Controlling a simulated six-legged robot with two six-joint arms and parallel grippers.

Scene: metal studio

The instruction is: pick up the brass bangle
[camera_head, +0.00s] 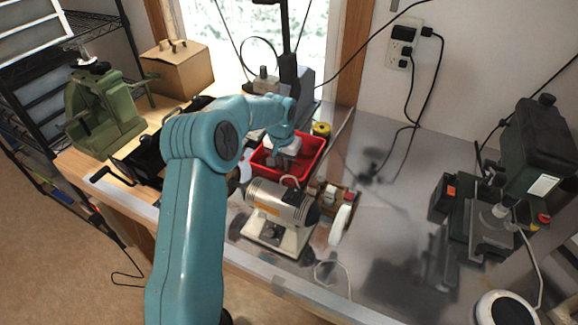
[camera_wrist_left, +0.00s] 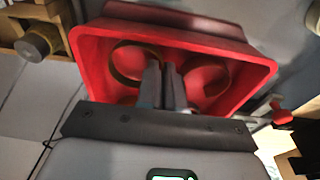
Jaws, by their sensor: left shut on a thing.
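The brass bangle (camera_wrist_left: 113,66) shows in the left wrist view as a thin, dull ring standing against the inside of the red bin (camera_wrist_left: 258,68). My left gripper (camera_wrist_left: 166,72) reaches into the bin, with its two fingers close together at the ring's right side, shut on the bangle. The fingers hide part of the ring. In the head view my left gripper (camera_head: 283,152) is over the red bin (camera_head: 314,150), and the bangle cannot be made out there. My right gripper is out of view.
A bench grinder (camera_head: 275,212) stands in front of the bin. A yellow tape-like roll (camera_head: 321,129) sits behind it. A green machine (camera_head: 100,115) and a cardboard box (camera_head: 177,68) are at left. The metal bench (camera_head: 390,190) is mostly clear at centre right.

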